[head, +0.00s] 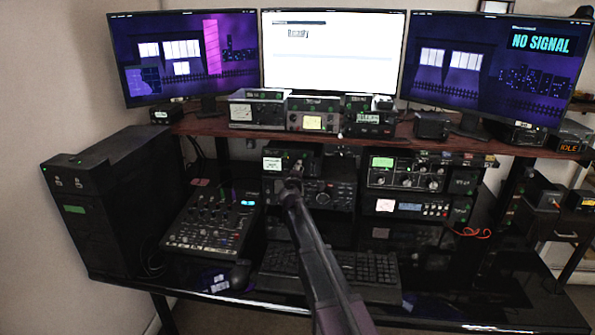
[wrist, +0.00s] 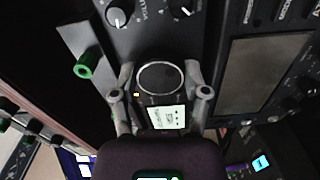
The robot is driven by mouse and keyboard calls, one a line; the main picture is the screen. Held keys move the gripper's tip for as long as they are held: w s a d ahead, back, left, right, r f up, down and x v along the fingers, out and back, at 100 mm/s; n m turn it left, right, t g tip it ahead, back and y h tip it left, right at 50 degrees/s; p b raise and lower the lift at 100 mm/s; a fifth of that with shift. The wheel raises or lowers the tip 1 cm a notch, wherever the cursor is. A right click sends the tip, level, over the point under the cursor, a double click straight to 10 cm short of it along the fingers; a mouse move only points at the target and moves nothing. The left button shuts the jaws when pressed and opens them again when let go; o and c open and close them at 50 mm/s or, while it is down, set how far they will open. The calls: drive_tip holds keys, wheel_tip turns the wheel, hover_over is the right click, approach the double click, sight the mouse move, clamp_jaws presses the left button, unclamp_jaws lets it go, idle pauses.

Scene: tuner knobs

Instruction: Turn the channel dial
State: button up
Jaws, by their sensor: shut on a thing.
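The dial (wrist: 160,79) is a round dark knob with a silver rim, in the middle of the wrist view. My gripper (wrist: 160,72) has one finger on each side of it and is shut on it. A small lit label or screen (wrist: 166,117) shows just below the dial. In the head view my gripper (head: 296,169) is at the front of the black radio (head: 335,190) in the middle of the desk. There my gripper and arm hide the dial.
Small knobs (wrist: 116,17) and a green knob (wrist: 83,71) are close to my fingers. A mixer (head: 212,225) lies left and a keyboard (head: 365,267) lies below my arm. Stacked radios (head: 405,178) stand to the right. Monitors (head: 333,50) line the shelf above.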

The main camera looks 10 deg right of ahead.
drive_tip(key=shift+w, duration=0.2)
drive_tip(key=o, duration=1.1)
drive_tip(key=shift+o, duration=0.2)
drive_tip(key=shift+s, duration=0.1)
drive_tip(key=shift+s, duration=0.1)
drive_tip(key=v, duration=1.2)
